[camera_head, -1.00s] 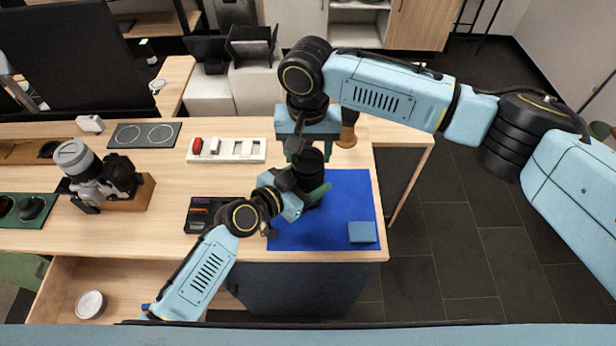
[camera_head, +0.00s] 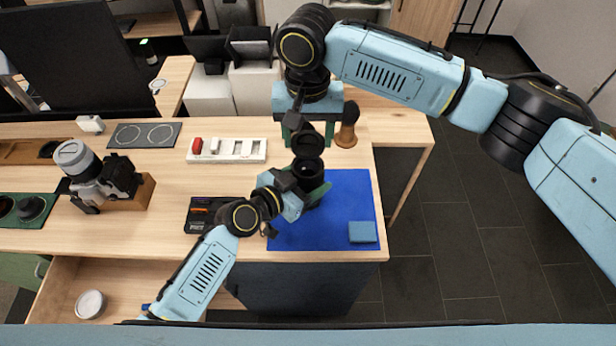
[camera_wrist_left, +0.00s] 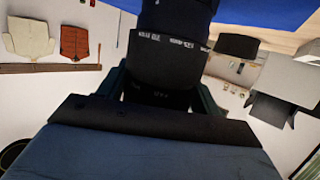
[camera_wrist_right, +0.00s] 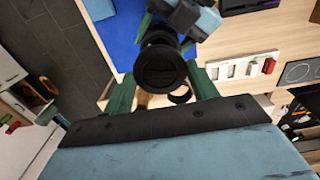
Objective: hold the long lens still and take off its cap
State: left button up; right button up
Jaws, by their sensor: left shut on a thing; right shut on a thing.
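The long black lens (camera_head: 308,171) stands upright over the blue mat, its dark front end facing up. My left gripper (camera_head: 309,194) is shut around its barrel; the left wrist view shows the lettered barrel (camera_wrist_left: 165,60) between the green fingers. My right gripper (camera_head: 306,137) is above the lens, shut on the black round cap (camera_head: 308,146). In the head view the cap appears just above the lens front, apart from it. The right wrist view shows the cap (camera_wrist_right: 160,68) between the fingertips, hiding part of the lens behind it.
The blue mat (camera_head: 345,205) carries a blue block (camera_head: 362,232) at its front right. A wooden-handled thing (camera_head: 347,125) stands close beside my right gripper. A camera (camera_head: 95,180) on a wooden stand, a white tray (camera_head: 227,150) and a dark box (camera_head: 205,212) lie to the left.

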pick_arm(q)
jog(key=shift+f, duration=0.15)
pick_arm(e)
jog(key=shift+r, duration=0.1)
pick_arm(q)
jog(key=o, duration=1.5)
jog(key=shift+s+a, duration=0.1)
